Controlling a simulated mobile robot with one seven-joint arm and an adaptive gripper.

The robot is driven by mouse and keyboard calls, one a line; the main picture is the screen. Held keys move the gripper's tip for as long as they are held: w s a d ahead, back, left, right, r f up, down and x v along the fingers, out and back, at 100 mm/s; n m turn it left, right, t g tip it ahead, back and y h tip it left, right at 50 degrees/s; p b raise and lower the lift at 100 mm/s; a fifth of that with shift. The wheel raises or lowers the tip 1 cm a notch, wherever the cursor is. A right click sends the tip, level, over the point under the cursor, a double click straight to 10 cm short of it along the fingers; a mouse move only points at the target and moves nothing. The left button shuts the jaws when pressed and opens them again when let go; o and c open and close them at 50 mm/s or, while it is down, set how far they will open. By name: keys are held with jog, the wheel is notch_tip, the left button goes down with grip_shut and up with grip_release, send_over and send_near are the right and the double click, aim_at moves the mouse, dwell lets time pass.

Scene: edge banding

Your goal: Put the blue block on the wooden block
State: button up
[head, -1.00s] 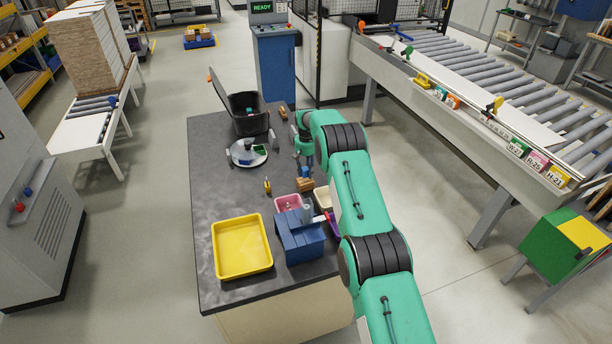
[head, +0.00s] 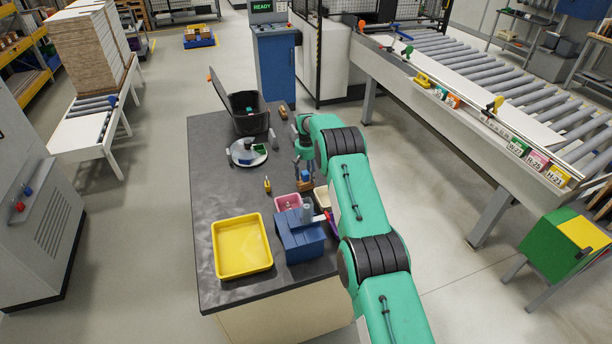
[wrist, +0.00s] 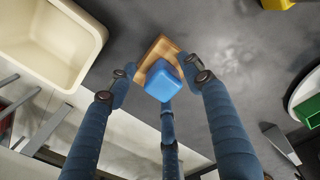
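The blue block (wrist: 163,80) sits over the wooden block (wrist: 158,50) in the wrist view, tilted against its outline, with part of the wood showing behind it. In the head view the blue block (head: 305,175) is small and just above the wooden block (head: 306,186). My gripper (wrist: 165,82) has its fingers spread around the blue block, with a gap visible at the left finger. It is open. In the head view my gripper (head: 304,168) is low over the blocks. Whether the blue block rests fully on the wood is hard to see.
A cream bin (wrist: 45,40) stands close beside the blocks, with a pink bin (head: 288,202) and a blue box (head: 300,240) nearer. A yellow tray (head: 242,268) lies front left. A round plate (head: 248,152) and a black bin (head: 247,117) are farther back. The table's left side is clear.

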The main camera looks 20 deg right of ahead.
aim_at(306, 172)
jog(key=shift+r, duration=0.15)
notch_tip(306, 172, up, 12)
dwell(0.8)
jog(key=shift+r, duration=0.1)
dwell(0.4)
